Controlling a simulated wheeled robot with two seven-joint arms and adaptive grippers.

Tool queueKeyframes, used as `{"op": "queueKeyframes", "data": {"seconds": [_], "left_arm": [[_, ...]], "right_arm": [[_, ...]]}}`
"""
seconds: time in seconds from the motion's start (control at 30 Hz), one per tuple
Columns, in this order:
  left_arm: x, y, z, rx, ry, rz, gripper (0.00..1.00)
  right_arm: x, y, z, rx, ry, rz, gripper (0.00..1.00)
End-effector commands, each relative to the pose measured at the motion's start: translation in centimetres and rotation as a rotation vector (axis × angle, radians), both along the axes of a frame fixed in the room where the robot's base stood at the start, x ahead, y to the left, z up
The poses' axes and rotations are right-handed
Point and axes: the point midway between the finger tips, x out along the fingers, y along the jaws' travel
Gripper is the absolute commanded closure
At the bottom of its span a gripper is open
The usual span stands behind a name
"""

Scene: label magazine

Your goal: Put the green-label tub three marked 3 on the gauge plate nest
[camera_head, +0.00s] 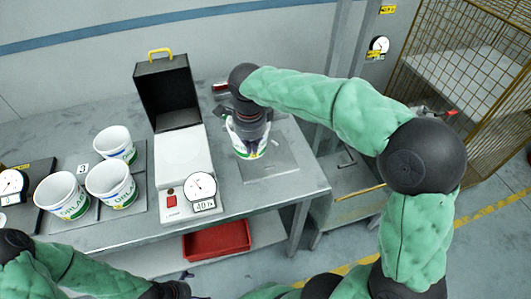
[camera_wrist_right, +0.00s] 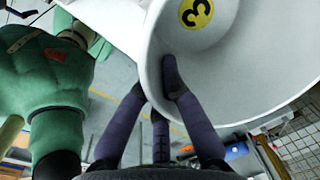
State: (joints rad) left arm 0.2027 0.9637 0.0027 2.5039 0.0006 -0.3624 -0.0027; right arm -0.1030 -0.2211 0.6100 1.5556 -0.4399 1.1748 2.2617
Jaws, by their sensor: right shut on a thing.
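A white tub with a green and blue label (camera_head: 236,142) is under my right gripper (camera_head: 247,128) at the right of the table. In the right wrist view the tub (camera_wrist_right: 250,75) shows a yellow sticker marked 3 inside. The right gripper (camera_wrist_right: 172,85) is shut on its wall, with fingers at the rim. The tub is over a flat grey plate (camera_head: 283,163); I cannot tell whether it touches it. A dark plate with a dial gauge (camera_head: 12,183) is at the far left. My left gripper (camera_head: 172,290) is at the bottom edge, its fingers unclear.
Several similar white tubs (camera_head: 62,194) stand on a grey mat (camera_head: 142,160) at left. A white machine (camera_head: 183,165) with a raised black lid (camera_head: 167,92) and dial (camera_head: 201,187) stands mid-table. A red bin (camera_head: 217,240) is below, a wire cage (camera_head: 460,60) at right.

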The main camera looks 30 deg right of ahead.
Motion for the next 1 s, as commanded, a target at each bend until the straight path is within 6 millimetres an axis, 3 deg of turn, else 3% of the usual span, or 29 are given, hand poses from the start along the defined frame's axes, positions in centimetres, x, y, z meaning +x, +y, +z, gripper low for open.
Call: {"op": "queueKeyframes", "data": {"seconds": [0.1, 0.33, 0.7, 0.87, 1.0], "left_arm": [[0.0, 0.0, -0.8, 0.0, -0.001, 0.0, 0.0], [0.0, 0.0, -1.9, 0.0, -0.001, 0.0, 0.0], [0.1, 0.0, -2.6, 0.0, -0.001, 0.0, 0.0], [0.0, 0.0, -3.3, 0.0, -0.001, 0.0, 0.0], [0.0, 0.0, -3.3, 0.0, -0.001, 0.0, 0.0]], "right_arm": [[0.9, -2.5, -1.6, 0.0, 0.001, -0.005, 1.0], [1.9, -5.0, -5.1, 0.0, 0.001, -0.002, 1.0], [2.6, -6.7, -7.3, 0.001, 0.001, -0.001, 1.0], [2.6, -6.5, -9.6, 0.002, -0.001, 0.002, 1.0], [2.6, -6.5, -9.9, 0.002, -0.003, 0.002, 1.0]]}}
